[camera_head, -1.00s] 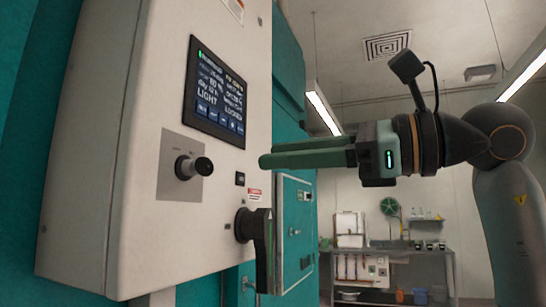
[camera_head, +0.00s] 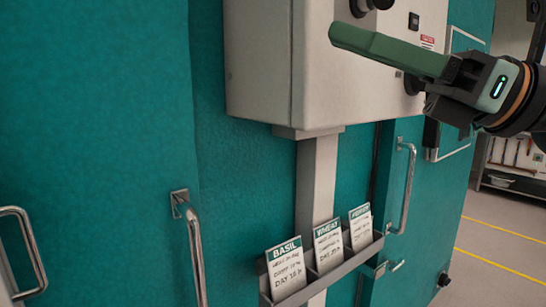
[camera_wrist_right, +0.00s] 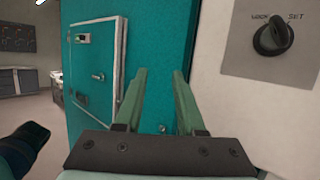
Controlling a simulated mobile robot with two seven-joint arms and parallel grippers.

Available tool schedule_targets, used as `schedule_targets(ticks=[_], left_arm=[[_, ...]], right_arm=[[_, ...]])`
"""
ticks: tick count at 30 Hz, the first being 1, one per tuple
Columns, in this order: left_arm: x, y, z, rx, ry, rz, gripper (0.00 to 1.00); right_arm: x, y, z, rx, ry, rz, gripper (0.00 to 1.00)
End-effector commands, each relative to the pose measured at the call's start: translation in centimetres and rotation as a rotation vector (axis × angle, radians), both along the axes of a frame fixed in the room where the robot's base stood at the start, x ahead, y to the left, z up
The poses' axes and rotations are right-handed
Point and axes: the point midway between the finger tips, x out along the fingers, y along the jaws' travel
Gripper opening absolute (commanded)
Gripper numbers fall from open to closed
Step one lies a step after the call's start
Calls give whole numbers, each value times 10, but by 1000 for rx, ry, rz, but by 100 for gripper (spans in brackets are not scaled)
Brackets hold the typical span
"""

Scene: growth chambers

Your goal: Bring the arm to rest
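My right gripper (camera_head: 335,36) reaches in from the right in the head view, its green fingers pointing left in front of the white control box (camera_head: 290,75). In that view the near finger hides the other. In the right wrist view the gripper (camera_wrist_right: 159,74) has its two fingers apart with nothing between them. The black LOCK/SET knob (camera_wrist_right: 271,40) is to the right of the fingers and apart from them. My left gripper is not in view.
Teal chamber doors with metal handles (camera_head: 194,245) fill the left. A rack (camera_head: 330,272) below the box holds cards reading BASIL, WHEAT and one less legible. Open floor (camera_head: 505,240) with yellow lines lies to the right. A dark shape (camera_wrist_right: 22,148) at the wrist view's lower left is unclear.

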Motion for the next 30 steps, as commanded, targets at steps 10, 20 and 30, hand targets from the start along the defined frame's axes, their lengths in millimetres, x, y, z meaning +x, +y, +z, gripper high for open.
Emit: schedule_targets(ticks=[10,20,30], left_arm=[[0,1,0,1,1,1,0],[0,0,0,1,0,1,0],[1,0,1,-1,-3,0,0]], right_arm=[[47,-34,-54,712,515,273,38],[118,-104,-185,1363,1032,189,38],[103,-154,-433,2032,1617,-267,38]])
